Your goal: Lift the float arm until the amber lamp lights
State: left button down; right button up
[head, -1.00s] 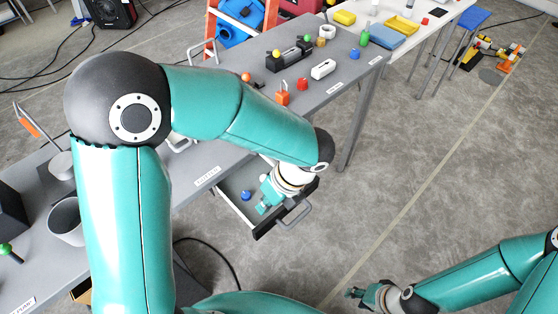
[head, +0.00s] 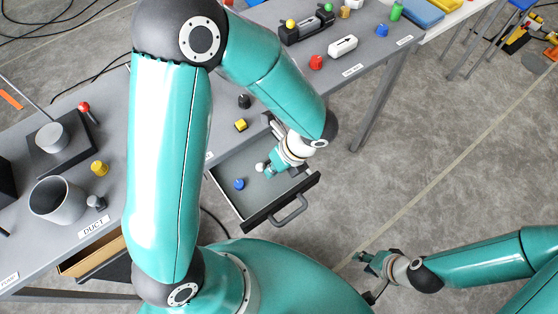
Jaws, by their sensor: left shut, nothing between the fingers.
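My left gripper (head: 266,172) is shut and empty, over the far right part of an open drawer (head: 228,207). A small white ball (head: 259,167) shows right by its fingertips; I cannot tell if they touch. My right gripper (head: 362,258) hangs over the floor at lower right, away from the table; its jaws are too small to read. I cannot pick out the float arm for sure. A thin rod (head: 27,102) and a grey cylinder (head: 52,138) on a dark base (head: 68,155) stand at the far left. No lamp is clearly recognisable as the amber one.
My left arm hides the table's middle.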

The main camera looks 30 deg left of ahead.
pick_arm(q)
jog(key=shift+x, duration=1.4)
jog(key=shift+s, duration=0.1)
jog(key=shift+a+r, duration=0.1)
jog(key=shift+a, duration=0.1)
jog(key=shift+d, duration=0.15)
jog(key=shift+r+g+p, duration=0.25)
jog(key=shift+g+p, duration=0.05)
jog(key=shift+p, duration=0.35)
